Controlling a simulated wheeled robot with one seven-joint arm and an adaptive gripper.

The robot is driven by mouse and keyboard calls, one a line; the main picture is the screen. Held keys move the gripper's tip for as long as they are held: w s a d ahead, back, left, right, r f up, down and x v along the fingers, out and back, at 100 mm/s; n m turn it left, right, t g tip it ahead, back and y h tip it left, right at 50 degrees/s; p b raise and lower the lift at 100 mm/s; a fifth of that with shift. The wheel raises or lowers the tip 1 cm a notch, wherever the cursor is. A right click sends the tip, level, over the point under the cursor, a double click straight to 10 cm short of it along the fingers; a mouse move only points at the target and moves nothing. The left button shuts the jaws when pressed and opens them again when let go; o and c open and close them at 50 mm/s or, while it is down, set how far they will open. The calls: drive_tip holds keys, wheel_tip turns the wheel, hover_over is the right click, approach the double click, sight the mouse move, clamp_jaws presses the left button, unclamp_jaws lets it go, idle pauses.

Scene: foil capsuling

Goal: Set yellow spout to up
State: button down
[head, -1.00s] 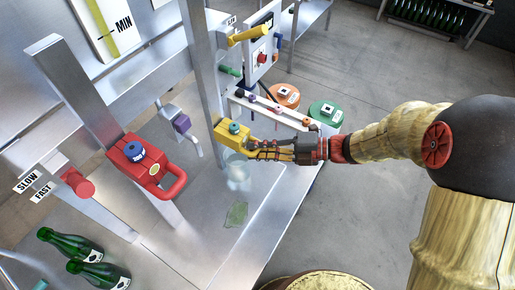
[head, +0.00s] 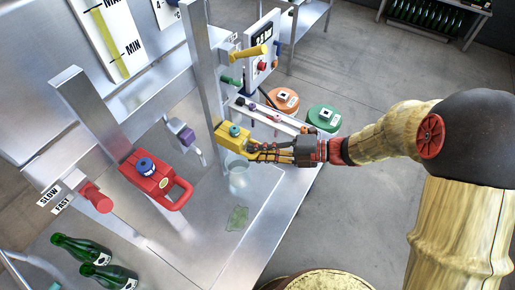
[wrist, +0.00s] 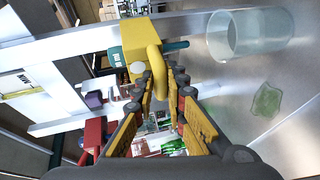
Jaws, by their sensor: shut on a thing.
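The yellow spout block (head: 230,138) is on the metal post in the middle of the head view, with a small teal knob on top. In the wrist view the yellow block (wrist: 137,42) is at top centre, and its curved yellow spout (wrist: 155,68) sticks out towards me. My gripper (head: 252,151) reaches in from the right, level with the block. In the wrist view my gripper's fingers (wrist: 160,88) close around the spout's end, one on each side.
A clear cup (head: 238,180) stands below the block, with a green crumpled piece (head: 237,217) nearby on the metal bench. A red handled unit (head: 158,180) and green bottles (head: 82,248) are to the left. A yellow lever (head: 250,53) is above.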

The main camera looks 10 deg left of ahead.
wheel_tip(320, 180, up, 17)
drive_tip(key=p, duration=1.9)
drive_tip(key=shift+r, duration=0.15)
drive_tip(key=c, duration=1.9)
unclamp_jaws()
drive_tip(key=shift+s, duration=0.1)
drive_tip(key=v, duration=1.2)
